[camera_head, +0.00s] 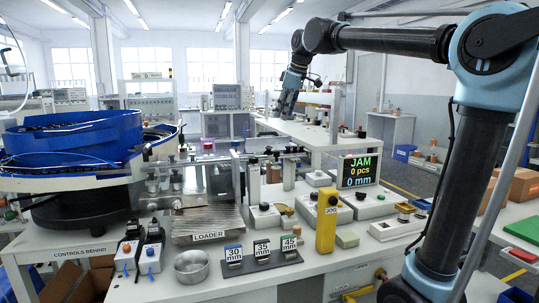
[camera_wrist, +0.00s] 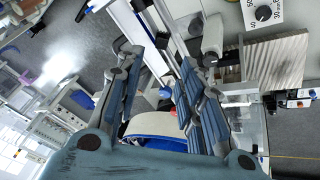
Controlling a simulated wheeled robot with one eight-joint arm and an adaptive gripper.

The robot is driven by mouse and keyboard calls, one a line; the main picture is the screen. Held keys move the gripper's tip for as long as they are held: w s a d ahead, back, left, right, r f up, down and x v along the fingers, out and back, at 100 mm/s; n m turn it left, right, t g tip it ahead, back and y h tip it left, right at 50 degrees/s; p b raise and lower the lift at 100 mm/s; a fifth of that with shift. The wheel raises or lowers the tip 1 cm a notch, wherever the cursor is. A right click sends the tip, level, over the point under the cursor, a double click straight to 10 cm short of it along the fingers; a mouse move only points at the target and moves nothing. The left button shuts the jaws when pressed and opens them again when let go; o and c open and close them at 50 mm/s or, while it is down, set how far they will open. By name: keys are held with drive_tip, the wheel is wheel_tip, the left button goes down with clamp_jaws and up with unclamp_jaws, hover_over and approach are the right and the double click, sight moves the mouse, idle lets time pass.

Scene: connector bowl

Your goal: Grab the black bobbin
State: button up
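My arm reaches over the bench, and my gripper (camera_head: 287,103) hangs in the air over the far side, well behind the loader. In the wrist view my gripper (camera_wrist: 160,62) has its two blue-padded fingers spread apart with nothing held between them. I cannot tell whether this is the black bobbin. No plainly black bobbin can be made out in either view.
A blue bowl feeder (camera_head: 70,143) fills the left. The ribbed loader (camera_head: 208,222), a metal cup (camera_head: 192,266), a row of size-marked blocks (camera_head: 262,260), a yellow post (camera_head: 326,222) and the JAM display (camera_head: 360,171) crowd the near bench. A red-brown box (camera_head: 524,187) is at right.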

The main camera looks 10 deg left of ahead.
sight(271, 148)
drive_tip(key=x, duration=1.6)
drive_tip(key=shift+s+a+f, duration=0.25)
drive_tip(key=shift+a+f, duration=0.05)
drive_tip(key=shift+f, duration=0.05)
drive_tip(key=c, duration=0.7)
